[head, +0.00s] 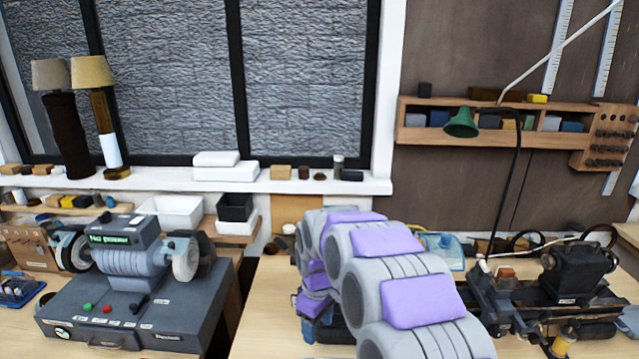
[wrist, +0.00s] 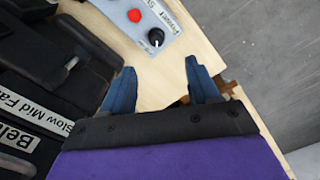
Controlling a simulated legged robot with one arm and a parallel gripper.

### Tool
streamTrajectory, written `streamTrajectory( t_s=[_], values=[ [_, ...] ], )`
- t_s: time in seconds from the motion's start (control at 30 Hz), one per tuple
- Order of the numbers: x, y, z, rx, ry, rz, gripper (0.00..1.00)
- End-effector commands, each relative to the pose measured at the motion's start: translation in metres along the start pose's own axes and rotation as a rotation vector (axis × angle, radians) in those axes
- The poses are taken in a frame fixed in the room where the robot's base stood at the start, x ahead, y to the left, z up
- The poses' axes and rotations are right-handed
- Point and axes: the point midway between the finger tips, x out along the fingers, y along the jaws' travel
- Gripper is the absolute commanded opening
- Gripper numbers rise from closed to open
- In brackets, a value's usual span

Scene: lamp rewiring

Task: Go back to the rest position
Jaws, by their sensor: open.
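My gripper (wrist: 160,66) shows in the wrist view with its two blue fingers spread apart and nothing between them. It is over or near the edge of a wooden bench top (wrist: 207,30). A grey control panel (wrist: 140,22) with a red button and a black knob lies beyond the fingers. In the head view my grey and purple arm reaches across the middle of the bench. I cannot make out the gripper's fingers clearly there.
A bench grinder (head: 130,250) stands on the left, and a dark lathe-like machine (head: 545,290) on the right. A green lamp (head: 461,123) hangs above the right bench. Two shaded lamps (head: 92,70) stand on the windowsill. In the wrist view, black machinery (wrist: 70,60) is close on the left.

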Motion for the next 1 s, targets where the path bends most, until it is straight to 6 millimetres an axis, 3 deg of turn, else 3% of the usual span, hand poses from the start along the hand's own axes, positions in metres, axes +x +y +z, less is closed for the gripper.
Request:
streamTrajectory(
  t_s=[0.2, 0.47, 0.67, 1.0],
  values=[
    [-0.027, -0.029, 0.068, 0.158, -0.012, -0.021, 0.6],
    [-0.044, -0.073, 0.148, 0.365, -0.041, -0.037, 0.6],
    [-0.045, -0.115, 0.21, 0.536, -0.067, -0.048, 0.6],
    [-0.023, -0.19, 0.303, 0.834, -0.116, -0.059, 0.6]
  ],
)
